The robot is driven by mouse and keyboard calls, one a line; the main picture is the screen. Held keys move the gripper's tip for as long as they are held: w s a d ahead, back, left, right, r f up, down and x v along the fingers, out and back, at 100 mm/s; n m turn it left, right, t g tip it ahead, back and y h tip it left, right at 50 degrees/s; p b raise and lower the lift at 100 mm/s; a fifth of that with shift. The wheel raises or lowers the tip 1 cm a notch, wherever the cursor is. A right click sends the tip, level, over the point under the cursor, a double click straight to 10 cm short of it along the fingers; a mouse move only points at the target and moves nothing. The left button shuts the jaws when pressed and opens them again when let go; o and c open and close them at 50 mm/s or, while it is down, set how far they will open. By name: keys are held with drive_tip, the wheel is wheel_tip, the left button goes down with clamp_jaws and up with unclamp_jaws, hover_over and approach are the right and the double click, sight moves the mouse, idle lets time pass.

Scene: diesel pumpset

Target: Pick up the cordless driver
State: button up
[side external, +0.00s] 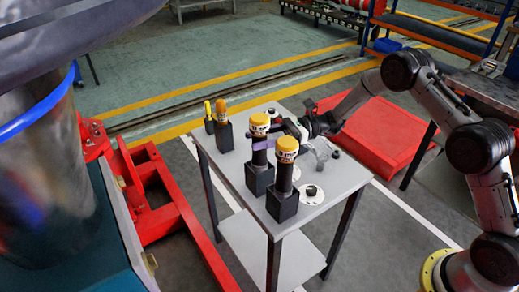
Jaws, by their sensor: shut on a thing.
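Two upright dark tools with yellow caps stand on the small grey table; they look like the cordless drivers, though I cannot read their labels. The farther yellow-capped driver (260,126) has its lower end in a black square holder (259,180). My gripper (262,143) reaches in from the right and is shut on this driver's dark body just below the cap. The nearer yellow-capped driver (286,150) stands in its own black holder (282,205), apart from my gripper. The fingertips are small and partly hidden by the driver.
A grey metal part (320,150) is right of the drivers. The grey table (232,172) has free room at its left. A red tray (385,140) lies behind, right.

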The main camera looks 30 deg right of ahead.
clamp_jaws()
idle(0.8)
drive_tip(key=shift+r, duration=0.15)
